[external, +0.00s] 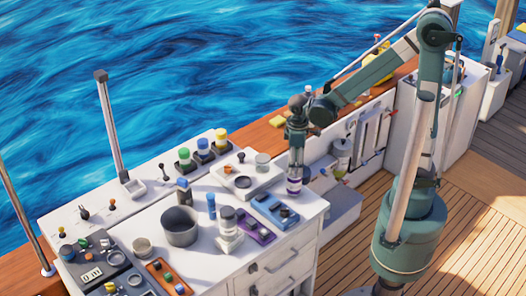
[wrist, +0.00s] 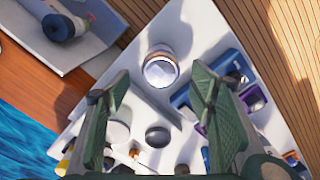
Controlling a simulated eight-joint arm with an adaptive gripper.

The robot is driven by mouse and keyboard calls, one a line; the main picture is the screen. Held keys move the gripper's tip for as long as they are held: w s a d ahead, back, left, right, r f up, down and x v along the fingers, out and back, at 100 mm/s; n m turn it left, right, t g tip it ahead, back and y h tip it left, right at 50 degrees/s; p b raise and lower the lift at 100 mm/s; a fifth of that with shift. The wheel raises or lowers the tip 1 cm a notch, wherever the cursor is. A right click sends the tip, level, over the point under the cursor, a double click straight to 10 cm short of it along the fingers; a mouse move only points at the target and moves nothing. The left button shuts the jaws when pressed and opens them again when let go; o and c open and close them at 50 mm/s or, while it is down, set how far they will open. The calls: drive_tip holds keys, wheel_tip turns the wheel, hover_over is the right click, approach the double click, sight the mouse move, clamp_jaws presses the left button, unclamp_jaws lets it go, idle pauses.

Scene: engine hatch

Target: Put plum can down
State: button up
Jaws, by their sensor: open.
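The plum can (external: 294,186), pale with a dark plum band, stands upright near the right corner of the white counter in the external view. In the wrist view I see its shiny top and side (wrist: 160,70), ahead of the fingertips and between their lines. My gripper (external: 295,164) is right above the can in the external view. In the wrist view my gripper (wrist: 158,85) has its two green fingers spread wide, with nothing held between them. The can's far side is hidden.
The counter's edge is close to the can. A lower grey ledge (external: 340,212) lies to the right.

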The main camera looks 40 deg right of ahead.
drive_tip(key=s+d+r+m+t, duration=0.2)
drive_tip(key=d+r+m+t, duration=0.1)
drive_tip(key=d+r, duration=0.5)
drive_tip(key=s+d+r+m+t, duration=0.3)
drive_tip(key=d+r+m, duration=0.3)
drive_tip(key=d, duration=0.8)
wheel_tip(320, 180, up, 3)
drive_tip(key=shift+r+t, duration=0.2)
drive_tip(key=shift+t, duration=0.4)
